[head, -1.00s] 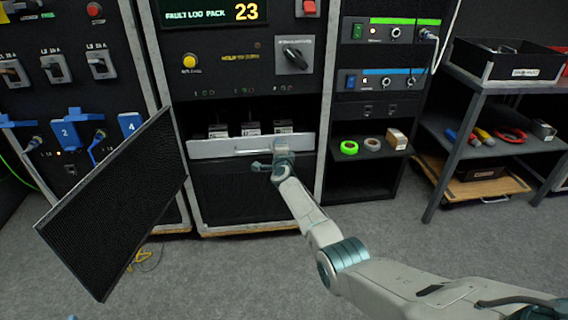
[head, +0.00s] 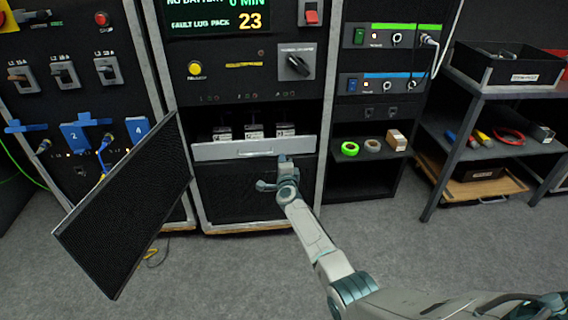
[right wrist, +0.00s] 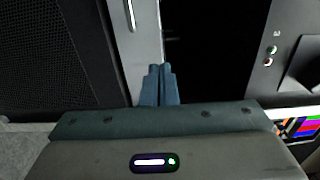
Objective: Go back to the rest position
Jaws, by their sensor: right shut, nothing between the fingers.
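My right gripper (head: 272,180) is in front of the middle rack, just below the silver drawer front (head: 215,151). It is shut and empty, and stands apart from the drawer as far as I can tell. In the right wrist view its two blue-grey fingers (right wrist: 158,85) are together, with the silver drawer front (right wrist: 148,45) beyond them. The drawer is partly pulled out, with several battery-like blocks (head: 254,131) standing behind its front. My left gripper is not in view.
A black mesh panel door (head: 125,210) hangs open at the left, jutting toward me. A shelf with tape rolls (head: 350,148) is right of the drawer. A grey cart (head: 470,120) with a black bin (head: 505,66) stands farther right.

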